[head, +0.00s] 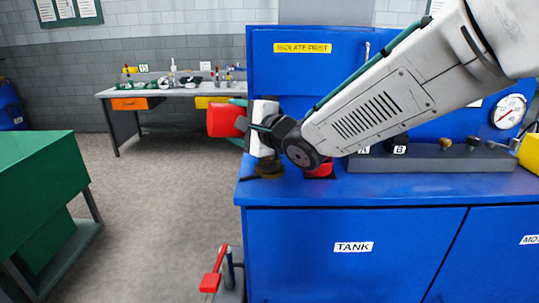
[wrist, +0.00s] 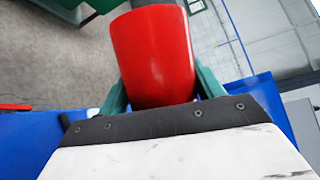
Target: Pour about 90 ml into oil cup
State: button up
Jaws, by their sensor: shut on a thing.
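My gripper (head: 240,124) is shut on a red container (head: 224,120), held in the air at the left end of the blue cabinet's top. A low brownish round fitting (head: 269,170) stands on the cabinet top just below my gripper. A red thing (head: 320,171) stands to its right, partly hidden by my arm. I cannot tell which of these is the oil cup. No liquid shows.
The blue cabinet (head: 350,255) has a TANK label and an upright back panel. A grey block with dark knobs (head: 430,160) and a gauge (head: 509,111) are at right. A green bench (head: 35,180) is at left, a workbench (head: 175,90) behind. Floor between is clear.

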dwell(0.4)
jog(key=shift+a+n, duration=0.15)
jog(key=shift+n, duration=0.25)
jog(key=shift+s+a+f+n+g+h, duration=0.15)
jog(key=shift+f+n+g+h, duration=0.15)
jog(key=shift+f+n+h, duration=0.3)
jog(key=shift+a+f+n, duration=0.1)
jog(key=shift+f+n, duration=0.3)
jog(key=shift+n, duration=0.5)
jog(key=shift+n+h, duration=0.5)
jog(key=shift+h, duration=0.1)
jog(key=shift+r, duration=0.15)
jog(key=shift+r+n, duration=0.1)
jog(key=shift+n, duration=0.3)
